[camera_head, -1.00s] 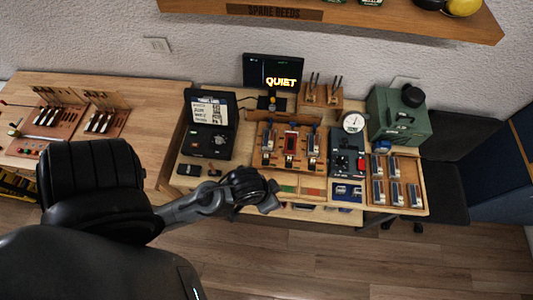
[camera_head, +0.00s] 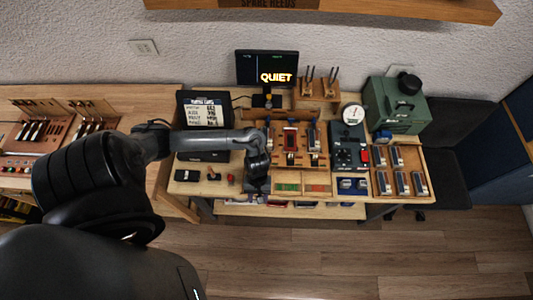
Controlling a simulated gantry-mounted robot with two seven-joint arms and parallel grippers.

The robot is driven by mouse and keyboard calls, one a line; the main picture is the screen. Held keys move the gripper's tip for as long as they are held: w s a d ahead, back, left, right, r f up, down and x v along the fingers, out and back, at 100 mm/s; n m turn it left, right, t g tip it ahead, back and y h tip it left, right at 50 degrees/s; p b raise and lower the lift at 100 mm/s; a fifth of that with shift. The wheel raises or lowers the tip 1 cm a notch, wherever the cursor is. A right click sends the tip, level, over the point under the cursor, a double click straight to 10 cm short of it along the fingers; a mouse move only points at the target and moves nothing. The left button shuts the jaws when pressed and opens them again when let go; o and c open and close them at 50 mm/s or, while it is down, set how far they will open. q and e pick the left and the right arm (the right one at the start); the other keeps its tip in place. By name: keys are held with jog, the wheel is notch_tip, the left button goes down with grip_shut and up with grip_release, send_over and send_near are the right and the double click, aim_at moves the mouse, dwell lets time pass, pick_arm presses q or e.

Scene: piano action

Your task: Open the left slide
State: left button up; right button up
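A wooden board (camera_head: 290,165) near the middle of the bench carries three upright slide-like units: a left one (camera_head: 271,134), a red-fronted middle one (camera_head: 290,140) and a right one (camera_head: 312,139). I take the left one to be the left slide; my gripper partly covers its lower part. My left gripper (camera_head: 257,180) points down at the board's left front corner, close beside the left unit. Whether it touches anything and how its fingers stand is too small and dark to tell. My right gripper is not in view.
A black case with a label card (camera_head: 205,110) stands behind my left forearm. A lit screen reading QUIET (camera_head: 266,70) is behind the board. A dark box with a red switch (camera_head: 348,150), a gauge (camera_head: 353,113) and a green case (camera_head: 397,107) stand to the right.

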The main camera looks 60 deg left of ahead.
pick_arm(q)
jog(key=w+a+r+y+b, duration=0.1)
jog(key=w+a, duration=0.2)
jog(key=a, duration=0.3)
jog(key=w+a+r+y, duration=0.1)
jog(key=w+a+r, duration=0.15)
jog(key=a, duration=0.45)
notch_tip(320, 180, up, 3)
jog(key=t+y, duration=0.1)
jog(key=t, duration=0.1)
send_over(267, 153)
notch_tip(267, 153, down, 10)
jog(key=shift+s+r+b, duration=0.1)
jog(key=shift+b, duration=1.05)
grip_shut()
